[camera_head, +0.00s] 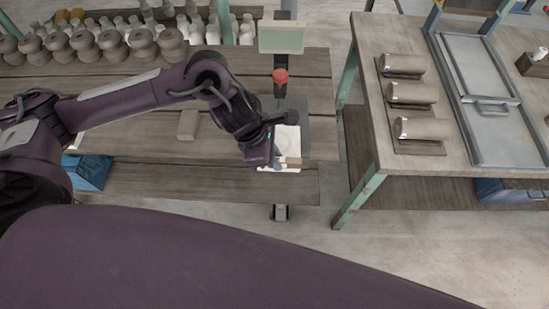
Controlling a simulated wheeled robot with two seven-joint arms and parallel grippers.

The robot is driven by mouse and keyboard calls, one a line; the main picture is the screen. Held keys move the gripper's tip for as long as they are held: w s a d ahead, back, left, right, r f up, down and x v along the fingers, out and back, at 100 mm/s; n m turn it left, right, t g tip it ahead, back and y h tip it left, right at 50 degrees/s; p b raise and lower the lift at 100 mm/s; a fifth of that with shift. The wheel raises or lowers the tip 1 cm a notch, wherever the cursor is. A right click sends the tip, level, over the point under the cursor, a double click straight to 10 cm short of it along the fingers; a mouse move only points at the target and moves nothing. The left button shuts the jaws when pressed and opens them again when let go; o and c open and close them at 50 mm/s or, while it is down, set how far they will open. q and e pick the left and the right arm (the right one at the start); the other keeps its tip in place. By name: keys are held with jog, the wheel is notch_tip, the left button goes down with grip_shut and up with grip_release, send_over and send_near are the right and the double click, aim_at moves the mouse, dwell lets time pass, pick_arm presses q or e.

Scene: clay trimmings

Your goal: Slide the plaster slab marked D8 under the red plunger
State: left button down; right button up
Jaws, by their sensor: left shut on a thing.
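A white plaster slab (288,138) with a faint round mark lies near the front right of the wooden bench. A small brown piece shows at its front edge. I cannot read D8 on it. My left gripper (268,153) is at the slab's left front side, shut on the slab; its fingertips are partly hidden. The red plunger (281,76) is on the press behind the slab, under a pale box-shaped head (281,38). The slab lies in front of the plunger, over or beside a dark plate (318,128). My right gripper is out of view.
A small brown block (188,125) lies on the bench left of my gripper. Rows of clay and white pots (140,40) fill the back. A blue container (88,172) is at lower left. A second table (365,60) with rolls stands to the right, across a gap.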

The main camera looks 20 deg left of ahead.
aim_at(279, 128)
pick_arm(q)
jog(key=shift+w+a+f+b, duration=0.2)
jog(key=shift+w+f+b, duration=0.5)
jog(key=shift+f, duration=0.35)
jog(key=shift+w+a+b, duration=0.3)
jog(key=shift+w+b, duration=0.2)
jog(key=shift+w, duration=0.5)
jog(key=shift+w+a+b, duration=0.25)
jog(key=shift+w+b, duration=0.25)
jog(key=shift+w, duration=0.5)
jog(key=shift+w+a+b, duration=0.3)
jog(key=shift+w+b, duration=0.3)
jog(key=shift+w, duration=0.4)
jog(key=shift+w+a+b, duration=0.25)
jog(key=shift+w+b, duration=0.3)
jog(key=shift+w, duration=0.65)
jog(key=shift+w+a, duration=0.1)
jog(key=shift+w, duration=0.05)
jog(key=shift+w+r+b, duration=0.1)
jog(key=shift+w+b, duration=0.1)
jog(key=shift+b, duration=0.4)
